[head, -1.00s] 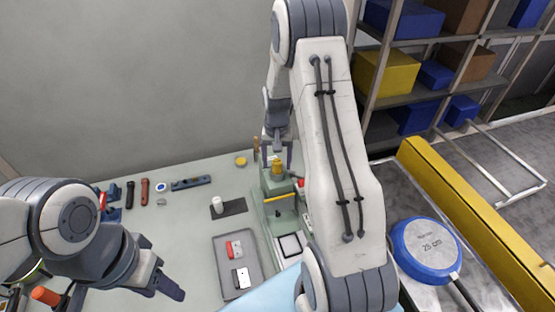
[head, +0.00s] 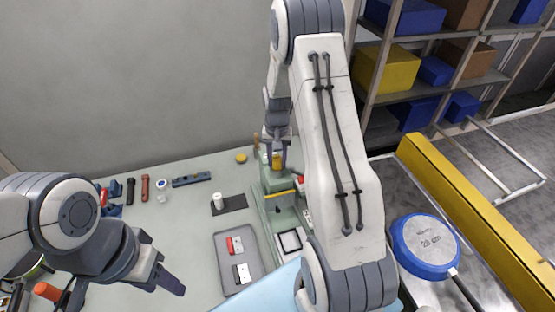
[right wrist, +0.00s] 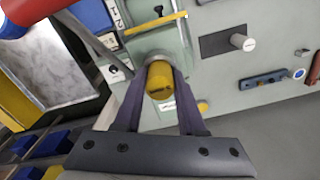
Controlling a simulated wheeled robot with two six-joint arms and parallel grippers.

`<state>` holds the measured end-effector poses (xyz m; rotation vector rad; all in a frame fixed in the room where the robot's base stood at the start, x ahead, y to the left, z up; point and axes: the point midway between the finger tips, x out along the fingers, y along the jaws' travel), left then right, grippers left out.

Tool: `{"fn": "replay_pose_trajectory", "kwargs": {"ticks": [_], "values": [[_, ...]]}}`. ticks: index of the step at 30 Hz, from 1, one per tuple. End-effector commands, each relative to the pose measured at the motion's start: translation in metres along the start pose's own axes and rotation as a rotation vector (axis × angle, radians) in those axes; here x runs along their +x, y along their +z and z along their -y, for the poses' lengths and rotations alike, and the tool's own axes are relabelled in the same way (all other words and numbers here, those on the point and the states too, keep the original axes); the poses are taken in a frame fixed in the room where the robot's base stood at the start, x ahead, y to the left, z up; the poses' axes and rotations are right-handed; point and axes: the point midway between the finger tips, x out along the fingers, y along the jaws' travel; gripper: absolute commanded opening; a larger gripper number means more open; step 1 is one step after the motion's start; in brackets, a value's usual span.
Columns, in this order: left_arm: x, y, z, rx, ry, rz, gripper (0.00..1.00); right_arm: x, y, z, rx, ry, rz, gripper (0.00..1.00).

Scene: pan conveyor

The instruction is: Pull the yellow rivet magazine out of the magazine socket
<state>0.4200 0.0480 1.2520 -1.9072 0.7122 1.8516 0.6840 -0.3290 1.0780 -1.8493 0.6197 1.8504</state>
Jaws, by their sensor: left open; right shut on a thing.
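The yellow rivet magazine (head: 277,163) is a short upright yellow cylinder at the back of the green machine (head: 283,222). In the right wrist view the magazine (right wrist: 160,78) stands between my fingers, at the rounded end of the green housing (right wrist: 150,45). The magazine socket is at its lower end and is mostly hidden. My right gripper (right wrist: 160,90) is shut on the magazine, one dark finger on each side; it also shows in the head view (head: 277,153). My left gripper (head: 172,285) is open and empty over the front left of the bench.
A grey tray (head: 220,262) with red and white parts lies left of the machine. A white cylinder (head: 218,200) stands on a dark mat. Tools (head: 190,180) lie along the back. A yellow disc (head: 241,157) lies near the magazine.

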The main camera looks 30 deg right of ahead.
Motion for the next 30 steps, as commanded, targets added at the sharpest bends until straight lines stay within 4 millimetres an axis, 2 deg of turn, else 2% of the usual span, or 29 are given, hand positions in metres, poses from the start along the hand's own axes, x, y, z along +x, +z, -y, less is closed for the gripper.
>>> {"fn": "replay_pose_trajectory", "kwargs": {"ticks": [30], "values": [[-0.032,-0.002,-0.002,0.0,0.0,0.0,0.5,-0.042,0.0,0.0,0.0,0.0,-0.001,0.0]]}}
